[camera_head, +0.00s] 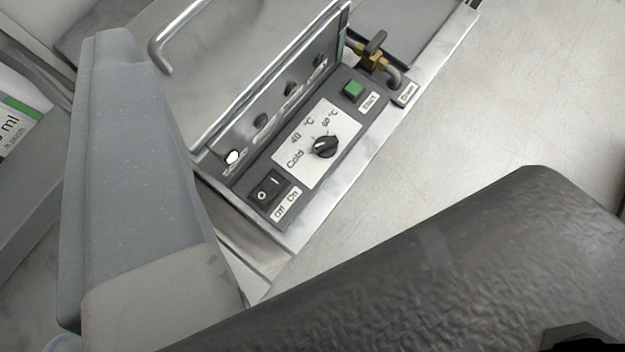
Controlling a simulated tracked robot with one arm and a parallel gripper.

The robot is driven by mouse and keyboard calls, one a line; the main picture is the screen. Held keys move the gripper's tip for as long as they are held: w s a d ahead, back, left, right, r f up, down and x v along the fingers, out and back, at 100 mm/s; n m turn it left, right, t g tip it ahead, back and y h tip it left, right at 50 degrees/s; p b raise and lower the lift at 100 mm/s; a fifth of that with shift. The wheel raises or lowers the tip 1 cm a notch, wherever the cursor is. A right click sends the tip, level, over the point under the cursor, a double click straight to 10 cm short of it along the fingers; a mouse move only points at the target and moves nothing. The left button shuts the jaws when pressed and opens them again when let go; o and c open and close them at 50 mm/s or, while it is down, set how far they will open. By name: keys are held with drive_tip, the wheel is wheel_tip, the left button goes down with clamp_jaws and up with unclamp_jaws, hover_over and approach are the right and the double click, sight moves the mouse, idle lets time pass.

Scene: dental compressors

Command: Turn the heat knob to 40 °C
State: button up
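The heat knob (325,147) is a small black dial on a white label plate (297,171) in the middle of the control panel. The plate reads Cold at the lower left, 40 °C at the upper left and 60 °C above. The knob's white mark faces left, toward the Cold and 40 side; its exact setting is too small to tell. A large grey part of my gripper or arm (140,180) fills the left, apart from the knob in the picture. The fingertips cannot be made out, and nothing visibly touches the knob.
A black off/on switch (266,191) and a green start button (353,89) flank the plate. A brass valve (374,58) and a metal handle (165,55) stand farther up. A dark textured shape (450,270) covers the lower right. Bare metal surface (500,110) lies right of the panel.

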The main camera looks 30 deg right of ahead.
drive_tip(key=w+d+f+m+g+p, duration=0.3)
drive_tip(key=w+d+f+m, duration=0.1)
drive_tip(key=w+d+f, duration=0.15)
drive_tip(key=m+g+y+p, duration=0.2)
drive_tip(key=m+g+p, duration=0.4)
drive_tip(key=m+p, duration=0.15)
hover_over(323, 141)
drive_tip(key=w, duration=0.1)
wheel_tip(323, 141, down, 10)
drive_tip(key=s+d+f+m+g+y+p, duration=0.2)
drive_tip(key=d+f+m+g+y+p, duration=0.1)
drive_tip(key=d+f+m, duration=0.3)
drive_tip(key=shift+n, duration=0.25)
drive_tip(key=b+x, duration=0.3)
drive_tip(key=x, duration=1)
drive_tip(key=shift+s+f, duration=0.1)
drive_tip(key=shift+f, duration=0.15)
